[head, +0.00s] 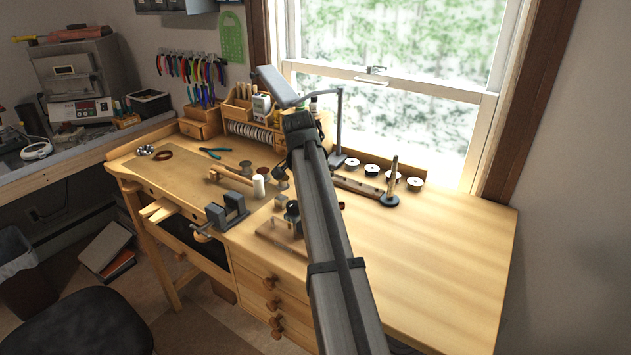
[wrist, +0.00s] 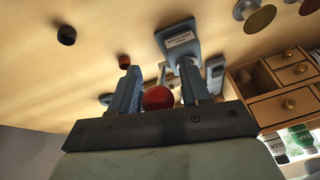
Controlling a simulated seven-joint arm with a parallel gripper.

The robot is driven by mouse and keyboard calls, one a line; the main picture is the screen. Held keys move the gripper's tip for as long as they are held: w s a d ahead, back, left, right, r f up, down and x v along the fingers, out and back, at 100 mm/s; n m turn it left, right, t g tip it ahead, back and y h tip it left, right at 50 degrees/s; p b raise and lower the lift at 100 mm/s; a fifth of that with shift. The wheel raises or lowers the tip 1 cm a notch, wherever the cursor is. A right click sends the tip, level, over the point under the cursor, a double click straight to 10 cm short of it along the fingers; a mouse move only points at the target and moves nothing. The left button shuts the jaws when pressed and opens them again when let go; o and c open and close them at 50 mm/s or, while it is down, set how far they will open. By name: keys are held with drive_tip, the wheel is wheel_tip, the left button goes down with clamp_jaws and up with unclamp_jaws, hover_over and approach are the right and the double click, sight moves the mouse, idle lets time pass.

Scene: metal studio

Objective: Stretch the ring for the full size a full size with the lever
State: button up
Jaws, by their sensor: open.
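My gripper (wrist: 160,75) shows in the wrist view with its two grey fingers apart. A red ball-shaped knob (wrist: 158,97) shows between the fingers; it looks like the lever's end, and I cannot tell whether a finger touches it. Beyond the fingertips is a blue-grey metal tool with a labelled plate (wrist: 180,39), probably the stretcher. A small orange-brown ring-like piece (wrist: 124,60) lies by the left fingertip; I cannot tell if it is the ring. In the head view my arm crosses the bench and hides the gripper and the knob.
The wooden bench (head: 440,240) is clear at the right. A grey vise (head: 228,210) sits at its front edge, and pliers (head: 214,152) lie behind. Small drawers (wrist: 285,85) show at the right of the wrist view.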

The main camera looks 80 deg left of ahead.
drive_tip(key=shift+w+f, duration=0.1)
drive_tip(key=shift+f, duration=0.1)
drive_tip(key=shift+c, duration=0.5)
clamp_jaws()
